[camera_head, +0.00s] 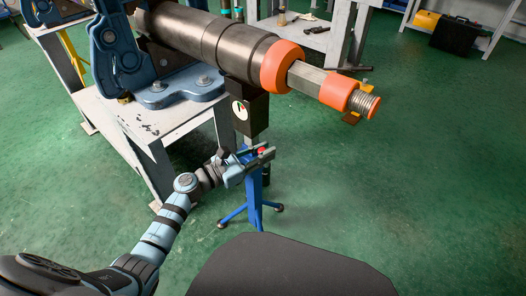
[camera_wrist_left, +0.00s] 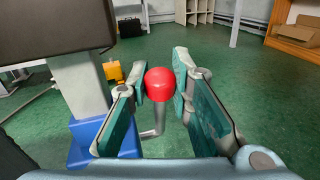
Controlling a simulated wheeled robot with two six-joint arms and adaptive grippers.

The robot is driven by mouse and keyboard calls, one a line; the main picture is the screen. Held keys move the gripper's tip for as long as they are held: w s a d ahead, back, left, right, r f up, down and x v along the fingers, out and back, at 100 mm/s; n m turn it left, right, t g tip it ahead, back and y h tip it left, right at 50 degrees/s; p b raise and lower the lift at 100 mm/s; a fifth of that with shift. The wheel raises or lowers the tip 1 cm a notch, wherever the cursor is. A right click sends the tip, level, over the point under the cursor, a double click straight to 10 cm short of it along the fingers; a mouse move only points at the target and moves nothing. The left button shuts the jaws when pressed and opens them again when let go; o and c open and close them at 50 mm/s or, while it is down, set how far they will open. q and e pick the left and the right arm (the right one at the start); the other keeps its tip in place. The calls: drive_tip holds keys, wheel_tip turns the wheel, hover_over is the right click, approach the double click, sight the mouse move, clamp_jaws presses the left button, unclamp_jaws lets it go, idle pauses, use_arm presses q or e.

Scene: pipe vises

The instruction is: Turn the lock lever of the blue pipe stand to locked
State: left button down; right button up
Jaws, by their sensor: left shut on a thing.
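The blue pipe stand (camera_head: 254,192) stands on the floor on splayed blue legs, its black head (camera_head: 250,112) under the pipe. The head carries a small round dial (camera_head: 240,110), too small to read. The lock lever's red ball knob (camera_head: 262,151) is at my left gripper (camera_head: 268,154). In the left wrist view the knob (camera_wrist_left: 160,84) sits between the two fingers of the gripper (camera_wrist_left: 160,78), which is shut on it. The bent grey lever rod (camera_wrist_left: 158,125) runs down from the knob and left toward the stand. My right gripper is out of view.
A dark pipe (camera_head: 205,38) with orange collars (camera_head: 282,66) lies in a blue vise (camera_head: 120,55) on a grey bench (camera_head: 150,130). Its end juts out to the right above my gripper.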

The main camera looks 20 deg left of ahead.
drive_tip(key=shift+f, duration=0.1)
use_arm(q)
drive_tip(key=b, duration=0.3)
drive_tip(key=shift+s+a+f+t+h, duration=0.15)
drive_tip(key=shift+s+f+t+h, duration=0.15)
drive_tip(key=shift+s+f+t, duration=0.1)
drive_tip(key=shift+s+a+f+m+t+h+b, duration=0.3)
drive_tip(key=shift+s+m+t+h, duration=0.2)
drive_tip(key=shift+t+h, duration=0.2)
drive_tip(key=shift+s+a+f+m+t+h+b, duration=0.15)
drive_tip(key=shift+s+f+m+t+h+b, duration=0.15)
drive_tip(key=shift+s+t+h, duration=0.45)
drive_tip(key=shift+s+a+f+m+t+h+b, duration=0.25)
drive_tip(key=shift+s+f+m+t+h, duration=0.2)
drive_tip(key=shift+h, duration=0.4)
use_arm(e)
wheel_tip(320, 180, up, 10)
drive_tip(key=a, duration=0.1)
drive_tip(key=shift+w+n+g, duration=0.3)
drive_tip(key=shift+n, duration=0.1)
use_arm(q)
drive_tip(key=shift+r, duration=0.1)
drive_tip(key=c, duration=1.4)
unclamp_jaws()
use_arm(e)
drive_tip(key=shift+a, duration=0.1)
